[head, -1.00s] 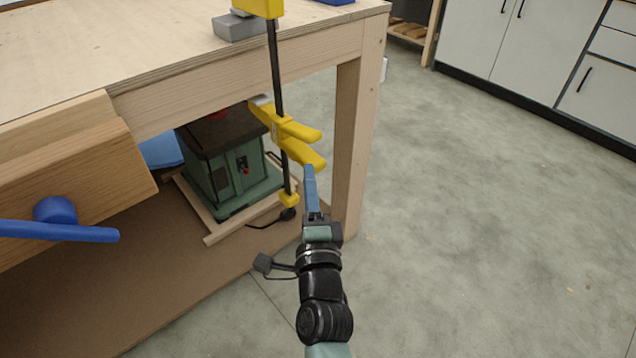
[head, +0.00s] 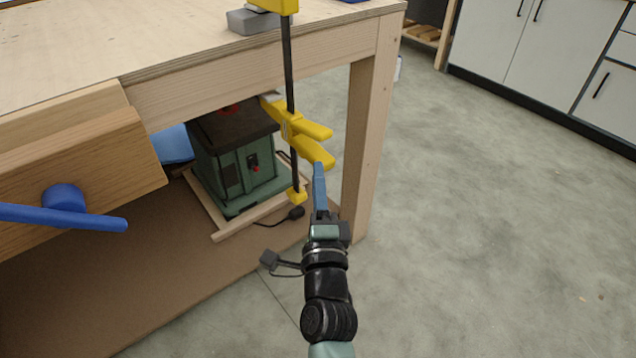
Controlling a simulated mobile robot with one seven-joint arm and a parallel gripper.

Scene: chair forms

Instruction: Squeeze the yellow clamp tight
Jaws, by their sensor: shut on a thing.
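The yellow clamp (head: 305,134) hangs at the front edge of the wooden workbench (head: 230,80). Its fixed yellow jaw is on the bench top at the upper edge of the view, its black bar runs down past the edge, and a small yellow end cap is at the bar's foot. Two yellow handles stick out to the right below the bench top. My gripper (head: 319,183) reaches up from below, its blue fingers at the lower yellow handle. It is shut on the handle, though the exact contact is partly hidden. A gap shows between the two handles near their tips.
A grey block (head: 252,22) lies under the clamp's upper jaw. The bench leg (head: 367,145) stands close right of the clamp. A green machine (head: 240,165) stands under the bench. A wooden vise with a blue handle (head: 65,219) juts out left. Floor at right is clear.

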